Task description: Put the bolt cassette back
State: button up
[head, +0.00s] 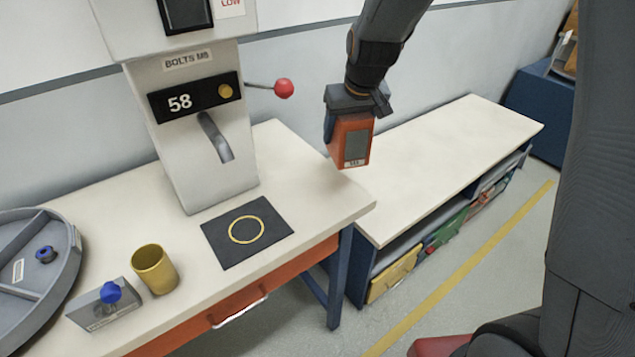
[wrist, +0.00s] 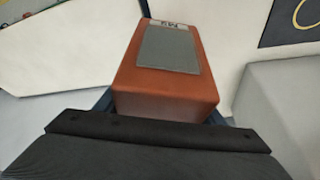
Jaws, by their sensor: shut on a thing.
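An orange bolt cassette (head: 351,139) with a grey panel and a small white label hangs in the air in the head view. My gripper (head: 352,118) is shut on it from above. The cassette is over the gap between the workbench and the low shelf unit, apart from both as far as I can tell. In the wrist view the cassette (wrist: 166,75) fills the middle, with my gripper's dark body (wrist: 160,130) below it. The grey-white dispenser (head: 190,130), labelled "BOLTS M8" and showing 58, stands on the workbench to the left.
The workbench (head: 310,190) holds a dark mat (head: 225,258) with a yellow ring, a brass cup (head: 154,269), a grey block with a blue knob (head: 105,308) and a round divided tray (head: 70,265). A red-knobbed lever (head: 284,88) sticks out from the dispenser. The low shelf unit's top (head: 440,150) is clear.

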aim_at(348, 133)
jog(key=a+r+n+y+b, duration=0.1)
jog(key=a+r+n, duration=0.1)
jog(key=a+n, duration=0.35)
jog(key=shift+m+g, duration=0.3)
jog(key=shift+m, duration=0.35)
jog(key=f, duration=0.3)
jog(key=a+f, duration=0.1)
jog(key=f, duration=0.2)
jog(key=a+f, duration=0.1)
jog(key=f, duration=0.3)
jog(key=shift+w+p, duration=0.25)
jog(key=shift+p, duration=0.1)
jog(key=shift+f, duration=0.1)
jog(key=o, duration=1.3)
jog(key=shift+c, duration=0.2)
jog(key=shift+s+r, duration=0.1)
jog(key=shift+r, duration=0.45)
jog(key=v, duration=1.1)
jog(key=shift+d+b, duration=0.2)
jog(key=shift+b, duration=0.2)
